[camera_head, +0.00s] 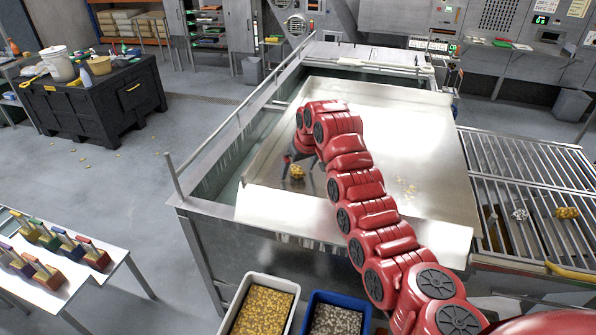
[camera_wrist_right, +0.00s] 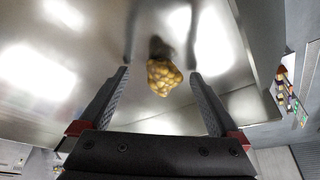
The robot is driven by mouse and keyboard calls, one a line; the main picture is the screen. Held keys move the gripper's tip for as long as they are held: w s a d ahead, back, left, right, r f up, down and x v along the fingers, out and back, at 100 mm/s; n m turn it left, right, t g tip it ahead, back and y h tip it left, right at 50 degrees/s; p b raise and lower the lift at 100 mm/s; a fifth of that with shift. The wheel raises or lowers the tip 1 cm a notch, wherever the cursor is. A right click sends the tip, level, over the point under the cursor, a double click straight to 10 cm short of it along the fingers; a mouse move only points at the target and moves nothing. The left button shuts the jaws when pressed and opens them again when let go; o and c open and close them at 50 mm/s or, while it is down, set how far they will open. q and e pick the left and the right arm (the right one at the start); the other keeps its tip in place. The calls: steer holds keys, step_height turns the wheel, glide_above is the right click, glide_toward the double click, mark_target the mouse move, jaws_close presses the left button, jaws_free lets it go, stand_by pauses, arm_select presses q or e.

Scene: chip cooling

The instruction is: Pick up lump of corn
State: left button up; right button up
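The lump of corn (camera_head: 297,172) is a small yellow, knobbly clump lying on the shiny metal tray surface (camera_head: 400,130). In the right wrist view the lump (camera_wrist_right: 164,77) is between and just beyond the fingertips. My right gripper (camera_head: 300,160) reaches down over the tray from the red arm, close to the lump. In the right wrist view the gripper (camera_wrist_right: 160,75) is open, with a gap on both sides of the lump. My left gripper is not in view.
A metal rail (camera_head: 236,115) runs along the tray's left side. A slatted rack (camera_head: 535,180) on the right bears another yellow lump (camera_head: 567,213) and a whitish lump (camera_head: 520,215). A white bin of yellow pieces (camera_head: 237,308) and a blue bin (camera_head: 312,300) stand in front.

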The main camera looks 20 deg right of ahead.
steer(key=c, duration=1.3)
steer(key=shift+c, duration=0.2)
steer(key=shift+r, duration=0.2)
